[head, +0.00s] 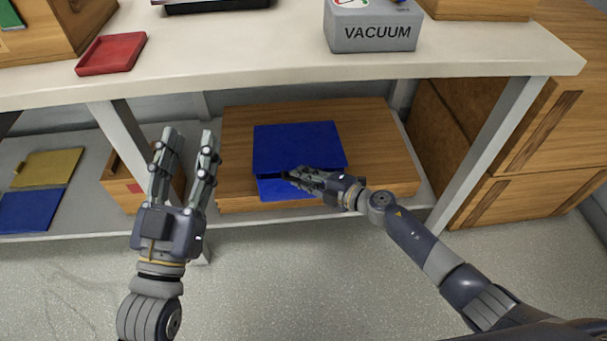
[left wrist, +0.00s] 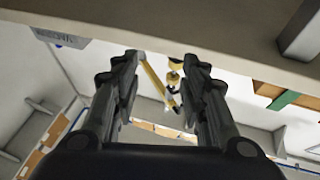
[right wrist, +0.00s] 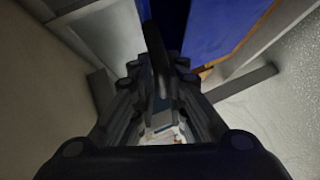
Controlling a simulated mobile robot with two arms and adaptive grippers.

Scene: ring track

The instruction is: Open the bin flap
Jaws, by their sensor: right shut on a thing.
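The wooden bin (head: 375,140) lies on the lower shelf under the counter. Its blue flap (head: 297,144) is in its front, with a second blue surface (head: 290,190) below it and a dark gap between them, so the flap looks partly swung out. My right gripper (head: 292,177) is at the flap's lower edge, shut on a dark bar-like handle (right wrist: 158,50) seen between its fingers in the right wrist view. Blue panels (right wrist: 220,30) show beyond it. The exact contact is partly hidden by the fingers. My left gripper (head: 188,138) is open, empty and upright, left of the bin.
The counter edge (head: 300,76) overhangs the shelf. A counter leg (head: 490,150) stands right of the bin, another (head: 125,140) to its left. A smaller wooden bin (head: 125,190) and blue and yellow panels (head: 48,168) are further left. Floor in front is clear.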

